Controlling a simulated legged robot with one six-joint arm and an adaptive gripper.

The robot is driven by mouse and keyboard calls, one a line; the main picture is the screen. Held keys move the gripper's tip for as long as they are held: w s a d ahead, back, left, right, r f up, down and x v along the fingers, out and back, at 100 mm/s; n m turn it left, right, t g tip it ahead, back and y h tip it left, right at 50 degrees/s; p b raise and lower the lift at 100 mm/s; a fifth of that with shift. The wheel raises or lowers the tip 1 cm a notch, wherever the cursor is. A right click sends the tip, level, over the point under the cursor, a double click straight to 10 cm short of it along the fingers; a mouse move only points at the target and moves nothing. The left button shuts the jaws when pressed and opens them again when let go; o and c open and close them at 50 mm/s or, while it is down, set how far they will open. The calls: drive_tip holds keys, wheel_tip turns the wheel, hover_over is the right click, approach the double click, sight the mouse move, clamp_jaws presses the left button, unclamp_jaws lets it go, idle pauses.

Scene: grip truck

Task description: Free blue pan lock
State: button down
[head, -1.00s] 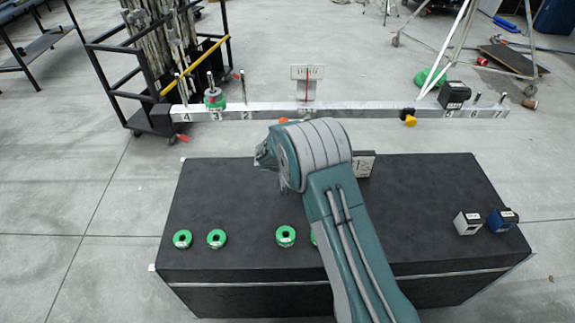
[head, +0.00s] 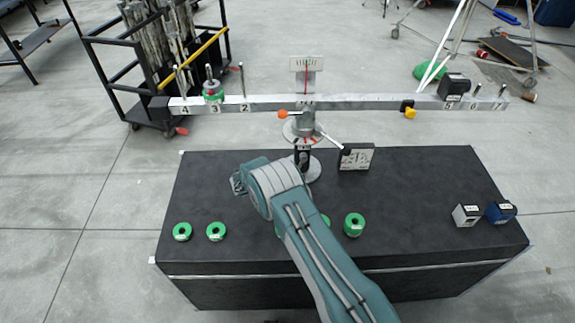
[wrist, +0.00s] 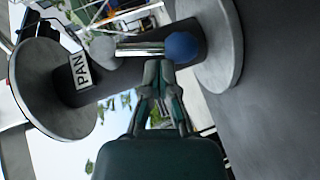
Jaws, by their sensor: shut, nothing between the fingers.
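The pan lock is a short metal rod (wrist: 140,49) with a blue ball end (wrist: 181,47), crossing a dark post in the wrist view. A white PAN label (wrist: 80,70) is on the post beside it. My gripper (wrist: 158,68) is shut and empty, its fingertips just below the rod near the blue ball in the picture. I cannot tell whether they touch it. In the head view the balance stand (head: 303,158) stands on the black table (head: 420,185), and my arm reaches towards it. The blue ball and my fingertips cannot be made out there.
The long numbered beam (head: 350,103) spans above the table, carrying a green-based weight (head: 213,92) and a black block (head: 454,87). Green rings (head: 182,231), a white block (head: 466,215) and a blue block (head: 501,212) lie on the table. A labelled box (head: 356,157) stands beside the stand.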

drive_tip(key=shift+d+f+n+t+h, duration=0.5)
drive_tip(key=shift+n+h, duration=0.1)
drive_tip(key=shift+h, duration=0.4)
drive_tip(key=shift+d+f, duration=0.1)
drive_tip(key=shift+d, duration=0.05)
drive_tip(key=shift+d+f, duration=0.1)
